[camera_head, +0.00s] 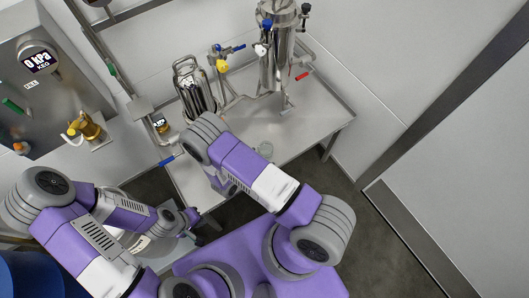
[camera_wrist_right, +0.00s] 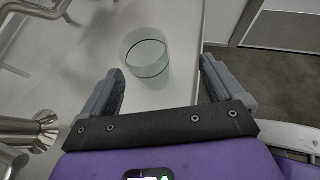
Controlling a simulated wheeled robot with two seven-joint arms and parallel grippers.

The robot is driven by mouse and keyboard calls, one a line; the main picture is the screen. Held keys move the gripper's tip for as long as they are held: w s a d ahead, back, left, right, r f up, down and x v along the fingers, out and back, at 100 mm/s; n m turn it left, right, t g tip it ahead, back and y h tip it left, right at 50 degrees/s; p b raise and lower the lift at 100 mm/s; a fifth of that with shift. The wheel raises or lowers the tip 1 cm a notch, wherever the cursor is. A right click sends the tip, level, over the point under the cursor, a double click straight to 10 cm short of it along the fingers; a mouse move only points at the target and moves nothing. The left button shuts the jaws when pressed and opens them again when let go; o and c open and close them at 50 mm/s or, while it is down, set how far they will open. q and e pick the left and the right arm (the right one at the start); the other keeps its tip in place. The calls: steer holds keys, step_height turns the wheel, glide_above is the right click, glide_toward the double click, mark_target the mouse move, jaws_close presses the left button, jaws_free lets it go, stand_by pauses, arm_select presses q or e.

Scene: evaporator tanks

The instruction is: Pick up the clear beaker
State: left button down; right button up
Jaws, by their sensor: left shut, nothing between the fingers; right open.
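The clear beaker (camera_head: 265,148) stands on the steel table near its front edge, just right of my right arm in the head view. In the right wrist view the beaker (camera_wrist_right: 147,58) is see-through, with a dark ring line around it. My right gripper (camera_wrist_right: 161,72) is open there, its fingers apart to either side of the beaker's lower part in the picture; no grip on it shows. In the head view the right gripper is hidden behind my arm. My left gripper (camera_head: 190,217) is shut and empty at the lower left, away from the beaker.
The steel table (camera_head: 310,122) also bears a metal keg (camera_head: 194,90) and a tall steel evaporator vessel (camera_head: 277,45) with pipes and valves. A brass fitting (camera_head: 90,127) sits at the left. Table right of the beaker is clear, ending in an edge above the floor.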

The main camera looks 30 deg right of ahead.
mark_target(269, 145)
steer(key=shift+w+d+n+t+h, duration=0.25)
steer(key=shift+w+n+t+h, duration=0.25)
steer(key=shift+t, duration=0.3)
steer(key=shift+w+d, duration=0.25)
steer(key=shift+w, duration=0.05)
steer(key=b+x, duration=0.1)
steer(key=x, duration=0.2)
steer(key=b+x, duration=0.1)
steer(key=x, duration=0.3)
steer(key=shift+w+a+f, duration=0.15)
steer(key=shift+w+f, duration=0.05)
steer(key=shift+f, duration=0.1)
steer(key=c, duration=1)
steer(key=shift+r, duration=0.15)
steer(key=shift+c, duration=0.2)
